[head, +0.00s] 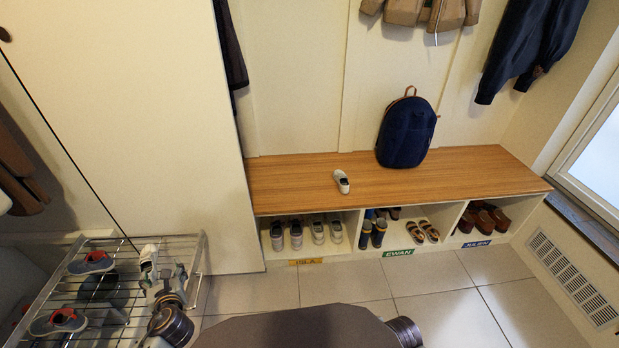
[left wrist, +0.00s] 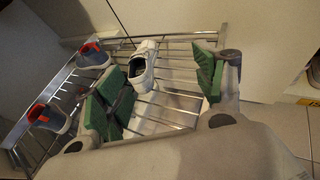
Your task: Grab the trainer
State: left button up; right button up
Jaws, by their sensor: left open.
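A white trainer (head: 148,254) with a dark opening rests on the wire shoe rack (head: 190,240) at the lower left of the head view. It also shows in the left wrist view, as a white trainer (left wrist: 141,70) on the rack bars. My left gripper (head: 166,278) is open, close by on the near side of it. In the left wrist view, the green-padded fingers of the gripper (left wrist: 163,78) are spread, with the trainer beyond and between them, nearer the left finger. A similar single white shoe (head: 341,181) lies on the wooden bench. My right gripper is not in view.
A pair of grey-blue shoes with red linings (head: 91,262) sits on the left of the rack. The bench (head: 290,185) holds a navy backpack (head: 407,133). Its cubbies hold several shoes above name labels (head: 398,252). Tiled floor (head: 240,293) lies clear between rack and bench.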

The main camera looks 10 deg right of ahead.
aim_at(339, 177)
jog(key=i+l+z, duration=0.1)
jog(key=l, duration=0.3)
jog(key=i+l+z, duration=0.1)
jog(key=l, duration=0.3)
jog(key=i+l, duration=0.15)
jog(key=l, duration=0.2)
jog(key=i+l+z, duration=0.15)
jog(key=l, duration=0.25)
jog(key=i+l+z, duration=0.1)
jog(key=l, duration=0.25)
jog(key=i+l+z, duration=0.1)
jog(key=l, duration=0.25)
jog(key=i, duration=0.05)
